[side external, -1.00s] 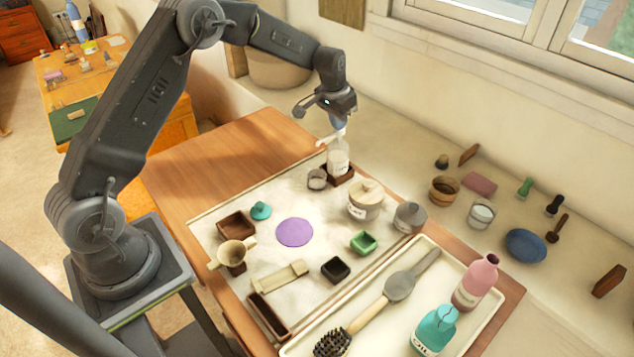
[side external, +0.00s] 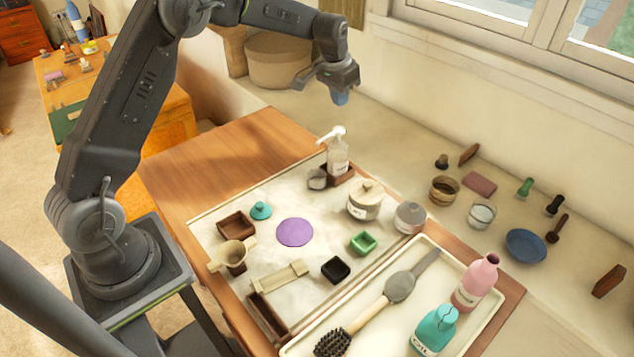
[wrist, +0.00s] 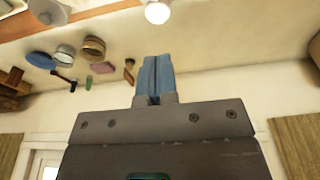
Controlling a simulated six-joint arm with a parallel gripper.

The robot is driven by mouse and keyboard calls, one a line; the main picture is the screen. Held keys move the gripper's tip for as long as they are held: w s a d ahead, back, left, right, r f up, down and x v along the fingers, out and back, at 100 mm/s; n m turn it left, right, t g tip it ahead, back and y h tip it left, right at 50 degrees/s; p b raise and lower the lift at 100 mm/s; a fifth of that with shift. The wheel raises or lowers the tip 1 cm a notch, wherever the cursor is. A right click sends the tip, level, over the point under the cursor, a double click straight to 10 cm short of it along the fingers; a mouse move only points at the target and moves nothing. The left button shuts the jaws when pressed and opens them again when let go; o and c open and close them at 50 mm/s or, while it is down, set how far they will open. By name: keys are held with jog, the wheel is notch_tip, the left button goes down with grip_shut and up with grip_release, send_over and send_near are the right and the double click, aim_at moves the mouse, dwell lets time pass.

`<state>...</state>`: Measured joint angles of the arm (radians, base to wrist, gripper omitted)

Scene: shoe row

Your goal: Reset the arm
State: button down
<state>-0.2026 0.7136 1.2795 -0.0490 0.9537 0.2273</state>
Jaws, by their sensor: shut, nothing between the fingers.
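My gripper (side external: 341,98) is raised above the far end of the table, clear of everything. Its blue fingertips point down and hold nothing. In the wrist view the two blue fingers (wrist: 155,78) are pressed together. The pump bottle (side external: 338,153) stands upright below my gripper, in a small brown holder (side external: 340,176) on the pale mat (side external: 215,262). In the wrist view a round white shape (wrist: 157,12) at the top edge may be its pump top.
The mat carries a lidded pot (side external: 366,200), a purple disc (side external: 294,232), a green dish (side external: 363,243) and small trays. A white tray (side external: 370,343) holds a long brush (side external: 399,287), a teal bottle (side external: 435,330) and a pink bottle (side external: 476,282). The wall and window stand behind.

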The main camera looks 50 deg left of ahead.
jog(key=s+d+r+t, duration=0.1)
jog(key=s+d+r, duration=0.3)
jog(key=s+r, duration=0.4)
jog(key=s+d+r+t, duration=0.1)
jog(key=s+d+r, duration=0.2)
jog(key=s+r, duration=0.5)
jog(key=s+d+f, duration=0.2)
jog(key=s, duration=0.8)
jog(key=s+d+f+t, duration=0.1)
jog(key=s+d+f, duration=0.1)
jog(key=s, duration=0.8)
jog(key=shift+s, duration=0.25)
